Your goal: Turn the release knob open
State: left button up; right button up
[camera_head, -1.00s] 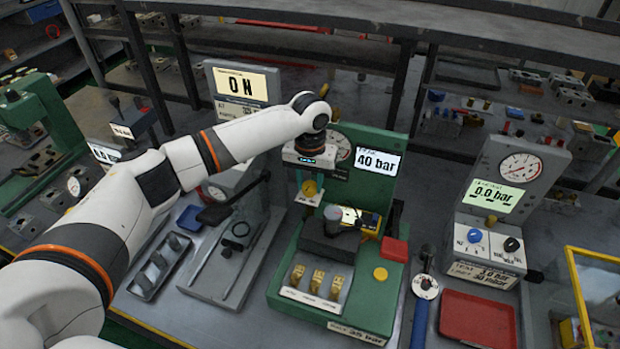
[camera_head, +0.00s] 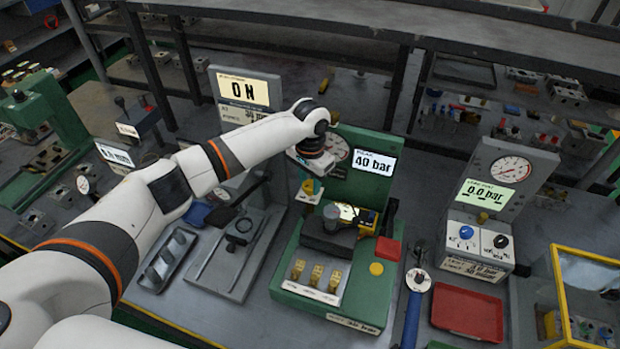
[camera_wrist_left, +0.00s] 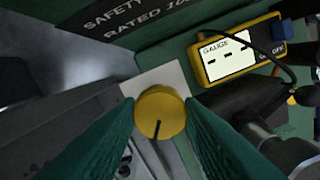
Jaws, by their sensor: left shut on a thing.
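The release knob, a round yellow knob with a black line (camera_wrist_left: 160,112), sits in front of a pale plate on the green test stand. In the wrist view its line points down, slightly left. My left gripper (camera_wrist_left: 161,120) has its two green fingers on either side of the knob and is shut on it. In the head view the left gripper (camera_head: 311,187) is at the left of the green stand (camera_head: 352,187), and the fingers partly hide the knob. The stand's screen (camera_head: 374,163) reads 40 bar. My right gripper is not in view.
A yellow gauge (camera_wrist_left: 236,50) with a dashed display and a cable is close to the right of the knob. Brass fittings (camera_head: 316,275) stand at the stand's front. A leak-test console (camera_head: 490,215) and a red tray (camera_head: 467,312) are to the right.

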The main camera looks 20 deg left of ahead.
aim_at(310, 184)
pick_arm(q)
jog(key=shift+r, duration=0.1)
jog(key=o, duration=1)
jog(key=shift+c, duration=0.2)
notch_tip(310, 184, up, 12)
jog(key=b, duration=0.3)
jog(key=shift+s, duration=0.1)
